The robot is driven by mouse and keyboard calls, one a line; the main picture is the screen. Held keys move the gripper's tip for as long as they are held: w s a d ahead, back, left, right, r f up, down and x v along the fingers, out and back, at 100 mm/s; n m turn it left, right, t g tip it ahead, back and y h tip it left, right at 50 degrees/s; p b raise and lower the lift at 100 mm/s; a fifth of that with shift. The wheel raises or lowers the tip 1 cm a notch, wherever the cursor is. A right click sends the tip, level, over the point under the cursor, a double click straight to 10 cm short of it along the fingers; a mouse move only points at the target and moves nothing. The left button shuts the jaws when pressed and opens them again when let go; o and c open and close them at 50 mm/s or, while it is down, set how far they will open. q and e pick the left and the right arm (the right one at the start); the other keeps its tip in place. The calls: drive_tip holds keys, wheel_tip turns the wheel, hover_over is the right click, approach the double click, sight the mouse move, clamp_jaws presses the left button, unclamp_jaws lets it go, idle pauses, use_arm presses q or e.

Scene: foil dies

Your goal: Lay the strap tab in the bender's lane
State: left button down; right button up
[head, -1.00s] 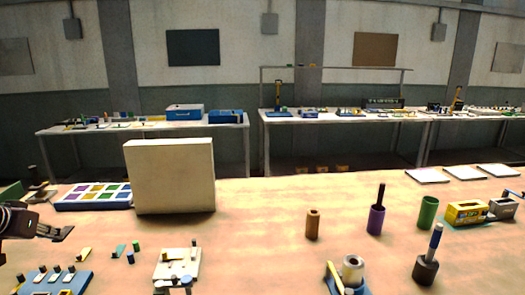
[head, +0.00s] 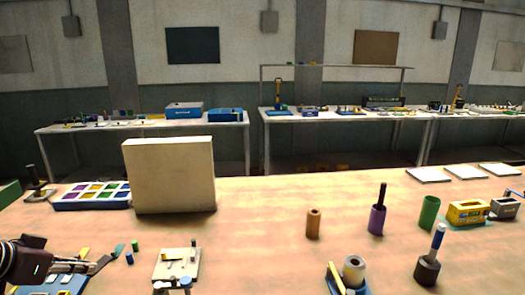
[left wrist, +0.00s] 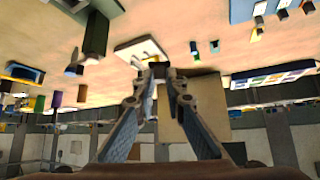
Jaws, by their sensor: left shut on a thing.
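My left gripper (head: 106,262) is low at the left of the head view. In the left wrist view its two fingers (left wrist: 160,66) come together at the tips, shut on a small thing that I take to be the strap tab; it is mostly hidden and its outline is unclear. A pale plate (head: 163,274), seemingly the bender, lies to the right of the gripper, with a yellow bar and a dark peg on it. It also shows in the left wrist view (left wrist: 124,50), beyond the fingertips.
A green peg (head: 135,245), a blue peg (head: 129,258) and a yellow strip (head: 84,253) are near the gripper. A blue tray (head: 45,288) is below it. A tall cream block (head: 170,178) stands behind. The middle of the table is clear.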

use_arm(q)
drive_tip(key=s+d+f+m+g+h, duration=0.1)
drive_tip(key=s+d+m, duration=0.1)
drive_tip(key=s+d, duration=0.2)
drive_tip(key=s+d+m+g+h, duration=0.1)
drive_tip(key=s+d, duration=0.4)
drive_tip(key=d, duration=0.6)
drive_tip(key=s+d+f+m+g+h, duration=0.1)
drive_tip(key=s+d+m+h, duration=0.2)
drive_tip(key=d, duration=0.5)
drive_tip(key=shift+s+f+m, duration=0.35)
drive_tip(key=shift+s+m, duration=0.45)
drive_tip(key=shift+s, duration=0.15)
drive_tip(key=shift+a, duration=0.15)
drive_tip(key=shift+a+f, duration=0.15)
